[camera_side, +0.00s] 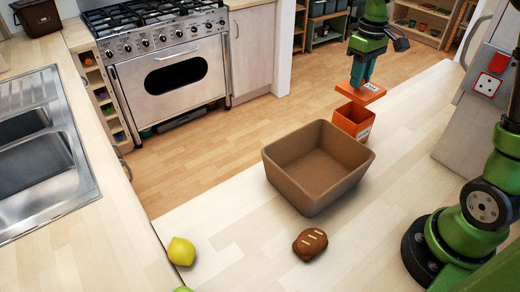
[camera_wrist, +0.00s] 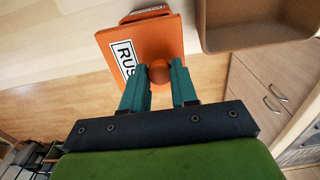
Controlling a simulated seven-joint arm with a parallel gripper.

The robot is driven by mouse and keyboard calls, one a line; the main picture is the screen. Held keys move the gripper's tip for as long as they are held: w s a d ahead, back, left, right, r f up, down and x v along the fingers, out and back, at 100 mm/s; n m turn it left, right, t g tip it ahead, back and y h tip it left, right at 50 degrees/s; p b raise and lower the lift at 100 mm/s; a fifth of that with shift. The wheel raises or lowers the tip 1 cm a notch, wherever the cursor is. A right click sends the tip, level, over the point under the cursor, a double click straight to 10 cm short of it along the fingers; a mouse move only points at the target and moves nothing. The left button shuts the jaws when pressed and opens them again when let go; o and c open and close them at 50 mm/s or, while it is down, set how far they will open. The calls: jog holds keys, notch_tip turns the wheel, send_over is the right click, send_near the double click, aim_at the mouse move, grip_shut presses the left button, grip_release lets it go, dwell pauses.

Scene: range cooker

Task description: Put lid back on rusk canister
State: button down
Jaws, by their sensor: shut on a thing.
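The orange rusk canister (camera_side: 354,121) stands upright on the worktop with its top open, just behind the brown bin. My gripper (camera_side: 361,84) is shut on the knob of the orange lid (camera_side: 374,92) and holds it above the canister, apart from it and roughly level. In the wrist view the teal fingers of my gripper (camera_wrist: 160,75) close on the round knob, and the lid (camera_wrist: 172,45) shows part of a "RUSK" label. A small part of the canister (camera_wrist: 146,13) shows past the lid's edge; its opening is hidden there.
The large empty brown bin (camera_side: 318,178) stands in front of the canister. A brown bread roll (camera_side: 310,243) and a yellow lemon (camera_side: 181,251) lie nearer the front. The worktop right of the bin is clear. The cooker (camera_side: 172,80) stands across the floor.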

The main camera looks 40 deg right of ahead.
aim_at(356, 94)
jog(key=shift+f, duration=2.9)
jog(key=shift+f, duration=0.5)
dwell(0.5)
jog(key=c, duration=0.8)
grip_release()
jog(key=shift+o, duration=0.4)
jog(key=o, duration=0.4)
jog(key=shift+r, duration=3.5)
